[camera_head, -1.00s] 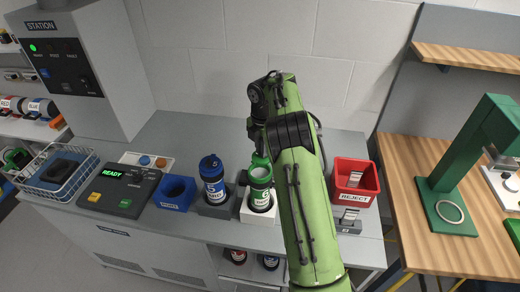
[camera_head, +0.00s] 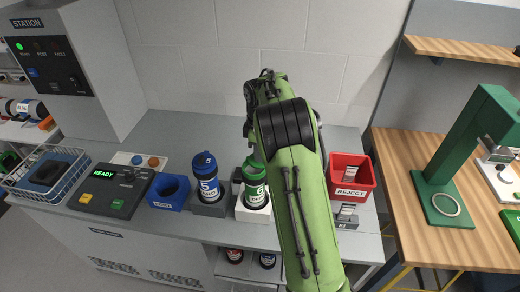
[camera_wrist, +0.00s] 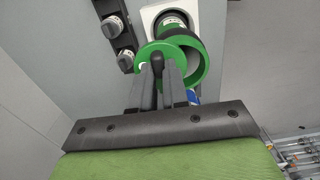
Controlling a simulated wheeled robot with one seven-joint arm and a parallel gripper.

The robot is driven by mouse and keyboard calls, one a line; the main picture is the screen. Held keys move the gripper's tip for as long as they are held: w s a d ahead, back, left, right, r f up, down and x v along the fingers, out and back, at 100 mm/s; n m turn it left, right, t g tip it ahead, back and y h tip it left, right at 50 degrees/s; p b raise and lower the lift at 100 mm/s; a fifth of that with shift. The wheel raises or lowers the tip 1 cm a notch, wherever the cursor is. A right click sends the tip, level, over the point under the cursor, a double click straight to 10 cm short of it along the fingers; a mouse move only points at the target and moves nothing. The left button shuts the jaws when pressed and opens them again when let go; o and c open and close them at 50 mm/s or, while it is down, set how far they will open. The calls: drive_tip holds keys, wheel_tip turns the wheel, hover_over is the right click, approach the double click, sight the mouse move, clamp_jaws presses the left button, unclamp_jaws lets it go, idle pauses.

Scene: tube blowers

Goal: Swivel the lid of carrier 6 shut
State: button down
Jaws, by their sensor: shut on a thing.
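Carrier 6 (camera_head: 256,192) is a green-and-white tube standing upright in a white holder (camera_head: 240,212), partly behind my arm in the head view. In the wrist view its green lid (camera_wrist: 144,52) is a flat disc with a dark knob (camera_wrist: 157,61). My gripper (camera_wrist: 158,72) is shut on the knob. In the head view the fingertips are hidden or too small to tell.
Blue carrier 5 (camera_head: 206,182) stands close at the left, beside a blue bin (camera_head: 168,193) and the control panel (camera_head: 110,190). The red reject bin (camera_head: 350,178) is right of my arm.

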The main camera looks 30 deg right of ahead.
sight(255, 165)
drive_tip(key=m, duration=0.2)
drive_tip(key=s+a+m, duration=0.1)
drive_tip(key=m, duration=0.1)
drive_tip(key=shift+a+r+p, duration=0.1)
drive_tip(key=shift+p, duration=0.2)
drive_tip(key=shift+s+a+m+p, duration=0.15)
drive_tip(key=shift+a+m, duration=0.15)
drive_tip(key=shift+m, duration=0.75)
drive_tip(key=shift+s+a+m+p, duration=0.15)
drive_tip(key=shift+a+m, duration=0.1)
drive_tip(key=shift+m, duration=0.8)
drive_tip(key=c, duration=1.1)
unclamp_jaws()
wheel_tip(255, 165, up, 16)
drive_tip(key=shift+f+p, duration=0.15)
drive_tip(key=shift+p, duration=1.05)
